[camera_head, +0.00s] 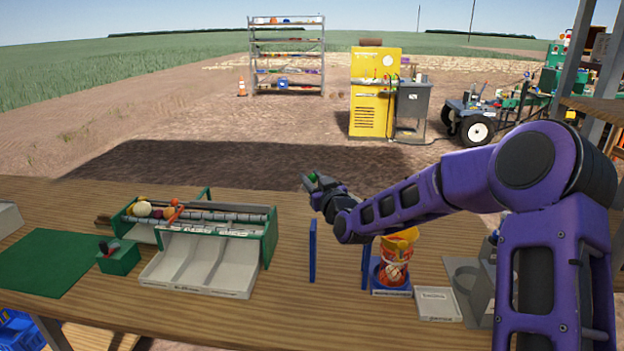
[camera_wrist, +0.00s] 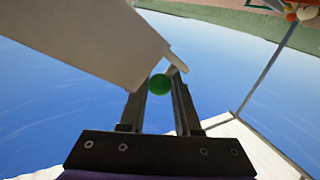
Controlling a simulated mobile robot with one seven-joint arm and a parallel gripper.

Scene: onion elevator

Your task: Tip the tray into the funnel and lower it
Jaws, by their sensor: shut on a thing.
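My gripper (camera_head: 313,183) is held above the table, left of and higher than the yellow-orange funnel (camera_head: 402,236). Its fingers are closed around a small round green thing, like a knob (camera_wrist: 160,85). A bit of the green also shows at the fingertips in the head view (camera_head: 312,177). In the wrist view a pale grey, flat-sided piece (camera_wrist: 85,40) reaches down to the fingertips. I cannot tell whether it is the tray. The funnel stands upright over a red net bag in a blue holder (camera_head: 376,275). No tray is clearly seen above the funnel.
A green-framed roller sorter (camera_head: 270,235) with onions and pale bins (camera_head: 200,265) stands at left. A blue upright (camera_head: 312,250) is below my gripper. A white box (camera_head: 437,304) and grey bracket (camera_head: 468,275) stand right of the funnel. The front table edge is clear.

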